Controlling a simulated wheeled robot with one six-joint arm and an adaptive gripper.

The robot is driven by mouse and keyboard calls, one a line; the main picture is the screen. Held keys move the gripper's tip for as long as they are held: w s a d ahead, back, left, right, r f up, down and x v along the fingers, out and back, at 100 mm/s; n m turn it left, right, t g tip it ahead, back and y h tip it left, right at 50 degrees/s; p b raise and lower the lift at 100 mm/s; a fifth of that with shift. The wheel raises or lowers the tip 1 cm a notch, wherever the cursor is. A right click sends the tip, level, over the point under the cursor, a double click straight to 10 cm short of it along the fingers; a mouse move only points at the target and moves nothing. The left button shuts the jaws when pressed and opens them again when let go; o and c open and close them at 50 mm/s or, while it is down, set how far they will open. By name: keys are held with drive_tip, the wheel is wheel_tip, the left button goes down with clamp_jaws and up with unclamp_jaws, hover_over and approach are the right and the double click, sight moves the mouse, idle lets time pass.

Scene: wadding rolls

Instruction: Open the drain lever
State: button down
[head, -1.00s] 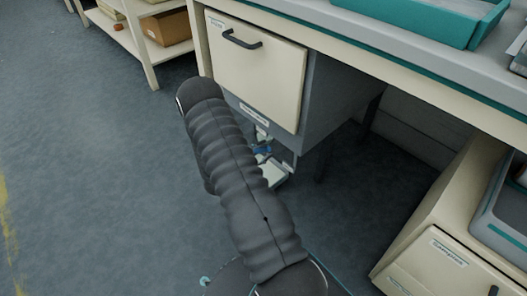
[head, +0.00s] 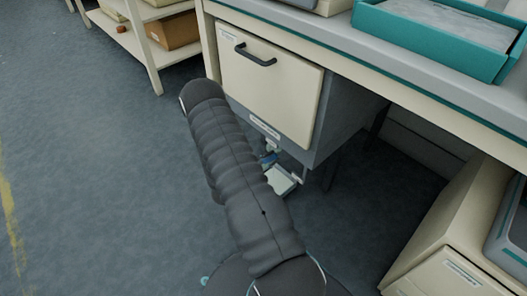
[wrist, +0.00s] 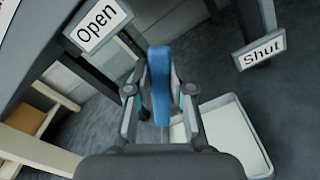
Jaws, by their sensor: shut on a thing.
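The drain lever is a blue handle (wrist: 158,68) in the middle of the wrist view, under the cabinet. My gripper (wrist: 160,100) is shut on it, one finger on each side. An "Open" sign (wrist: 97,24) is to the lever's left and a "Shut" sign (wrist: 261,52) to its right; the lever stands between them, nearer "Open" in the picture. In the head view a small part of the blue lever (head: 268,158) shows beside my arm, which hides my gripper there.
A pale tray (wrist: 230,140) lies below the lever and also shows in the head view (head: 283,181). The cream cabinet front (head: 268,85) with a dark handle is above. A teal tray (head: 440,50) stands on the bench. Open floor is at left.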

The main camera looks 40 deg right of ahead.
drive_tip(key=shift+w+d+r+n, duration=0.15)
drive_tip(key=shift+d+n, duration=0.05)
drive_tip(key=shift+n, duration=0.1)
drive_tip(key=c, duration=1)
unclamp_jaws()
drive_tip(key=shift+a, duration=0.15)
drive_tip(key=shift+a, duration=0.55)
drive_tip(key=a, duration=1)
drive_tip(key=shift+s+a, duration=0.35)
drive_tip(key=shift+a, duration=0.05)
drive_tip(key=shift+c, duration=0.3)
